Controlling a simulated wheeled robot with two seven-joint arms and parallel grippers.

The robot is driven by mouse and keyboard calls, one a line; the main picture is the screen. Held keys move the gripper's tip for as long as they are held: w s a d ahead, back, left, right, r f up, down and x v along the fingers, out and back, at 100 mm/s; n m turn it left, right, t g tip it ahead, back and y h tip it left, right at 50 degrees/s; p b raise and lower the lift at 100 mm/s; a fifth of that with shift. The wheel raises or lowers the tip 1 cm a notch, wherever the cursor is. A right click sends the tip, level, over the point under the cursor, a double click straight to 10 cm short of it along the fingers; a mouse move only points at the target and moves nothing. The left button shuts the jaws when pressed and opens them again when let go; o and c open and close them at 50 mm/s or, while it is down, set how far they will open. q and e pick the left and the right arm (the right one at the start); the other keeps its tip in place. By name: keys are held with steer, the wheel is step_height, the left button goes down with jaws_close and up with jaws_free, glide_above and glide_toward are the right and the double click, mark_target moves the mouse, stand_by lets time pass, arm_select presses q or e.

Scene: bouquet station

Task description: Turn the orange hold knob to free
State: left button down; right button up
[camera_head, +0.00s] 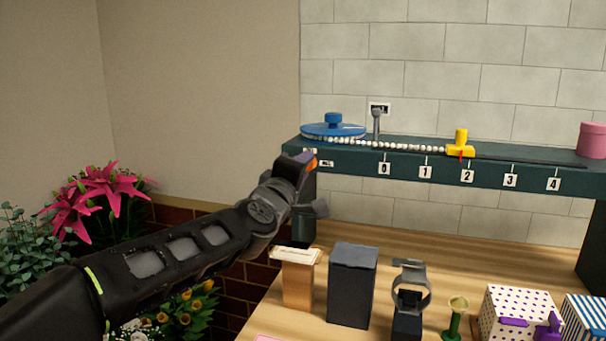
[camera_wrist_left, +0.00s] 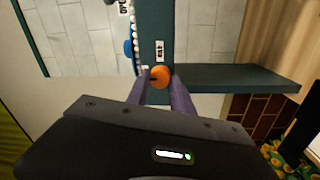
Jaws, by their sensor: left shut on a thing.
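The orange hold knob (camera_wrist_left: 160,76) sits on the front face of the dark green rail (camera_wrist_left: 155,28), beside a small white label. In the left wrist view my left gripper (camera_wrist_left: 162,84) has its two fingers on either side of the knob and is shut on it. In the head view only a sliver of the orange knob (camera_head: 312,163) shows past my left gripper (camera_head: 306,160) at the rail's left end. The label's writing is too small to read. My right gripper is in neither view.
The rail carries a blue disc (camera_head: 333,131), a white bead string, a yellow slider (camera_head: 460,149) near mark 2 and a pink container (camera_head: 592,140). Below, a dark box (camera_head: 352,285), a wooden block and a grey ring stand (camera_head: 409,290) stand on the wooden table. Flowers fill the lower left.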

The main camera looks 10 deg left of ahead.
arm_select(q)
steer(key=shift+n, duration=0.6)
steer(key=c, duration=1.1)
jaws_free()
steer(key=shift+s, duration=0.1)
steer(key=s, duration=0.7)
steer(key=shift+s+a+f+b, duration=0.25)
steer(key=shift+s+f+b, duration=0.05)
steer(key=shift+b, duration=0.1)
